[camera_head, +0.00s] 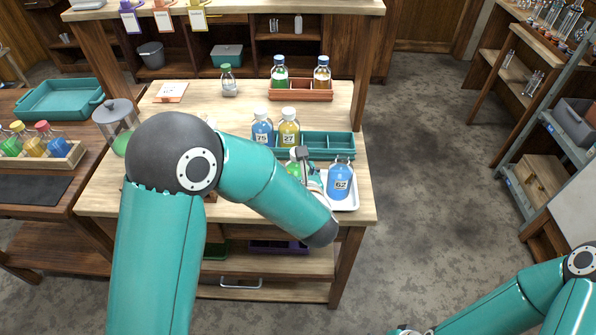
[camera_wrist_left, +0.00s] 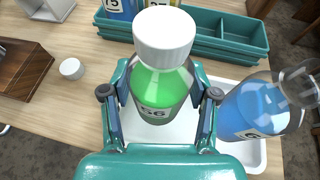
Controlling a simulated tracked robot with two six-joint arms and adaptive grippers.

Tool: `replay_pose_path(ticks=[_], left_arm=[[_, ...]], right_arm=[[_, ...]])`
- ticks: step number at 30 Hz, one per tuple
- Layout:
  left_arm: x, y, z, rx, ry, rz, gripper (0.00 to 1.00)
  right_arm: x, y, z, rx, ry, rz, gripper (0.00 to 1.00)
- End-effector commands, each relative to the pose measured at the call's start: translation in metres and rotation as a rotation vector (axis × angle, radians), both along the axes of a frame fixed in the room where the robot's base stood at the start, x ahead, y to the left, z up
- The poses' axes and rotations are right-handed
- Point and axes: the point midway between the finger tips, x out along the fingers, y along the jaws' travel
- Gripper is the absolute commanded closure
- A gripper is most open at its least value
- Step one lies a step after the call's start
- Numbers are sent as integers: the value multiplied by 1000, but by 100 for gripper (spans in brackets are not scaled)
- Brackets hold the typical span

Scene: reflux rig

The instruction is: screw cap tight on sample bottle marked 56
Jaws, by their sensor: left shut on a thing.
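The sample bottle marked 56 (camera_wrist_left: 160,90) is clear with green liquid and stands upright in the left wrist view. A ribbed white cap (camera_wrist_left: 164,35) sits on its neck; how tight it is cannot be told. My left gripper (camera_wrist_left: 160,97) is shut on the bottle's body, one finger on each side, over the white tray (camera_wrist_left: 258,150). In the head view the green bottle (camera_head: 293,168) is partly hidden by my left gripper (camera_head: 308,168) and arm.
The blue bottle 62 (camera_head: 340,181) stands uncapped close on the right, on the tray. Bottles 75 (camera_head: 262,130) and 27 (camera_head: 289,128) stand behind in the teal rack (camera_head: 335,145). A loose white cap (camera_wrist_left: 72,69) lies on the table to the left.

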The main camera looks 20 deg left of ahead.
Motion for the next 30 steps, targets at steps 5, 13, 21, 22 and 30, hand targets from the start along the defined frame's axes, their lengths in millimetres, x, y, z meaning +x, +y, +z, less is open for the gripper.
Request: replay_pose_path(ticks=[5,13,21,22,30], left_arm=[[0,0,-3,-1,-5,1,100],[0,0,-6,-1,-2,1,37],[0,1,-5,-1,-2,2,15],[0,1,-5,-1,-2,2,15],[-3,-1,-3,0,-2,0,15]], right_arm=[[0,0,0,0,0,0,37],[0,0,-2,0,0,0,37],[0,0,-2,0,0,0,37],[0,0,-2,0,0,0,37],[0,0,-1,0,0,0,37]])
